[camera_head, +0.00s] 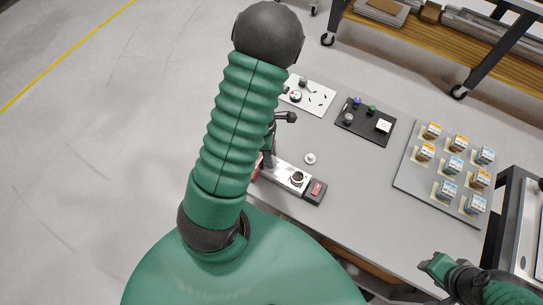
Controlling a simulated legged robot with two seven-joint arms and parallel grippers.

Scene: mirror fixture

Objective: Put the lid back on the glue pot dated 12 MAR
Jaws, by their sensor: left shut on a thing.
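My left arm (240,125) rises through the middle of the view and hides part of the table. My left gripper (268,158) shows partly behind it, low at the left end of a silver fixture. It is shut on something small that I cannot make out. A small pale round piece (310,158) lies on the grey table (345,185), right of that gripper; I cannot tell whether it is a lid. No glue pot or date reading 12 MAR can be made out. My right gripper (434,264) is at the lower right, over the table's front edge; its jaws are unclear.
The silver fixture (283,174) has a dark box with a red switch (316,188). A white panel (316,97) and a black panel (354,129) with knobs lie behind. A grey board (409,172) holds several orange and blue blocks. The middle of the table is clear.

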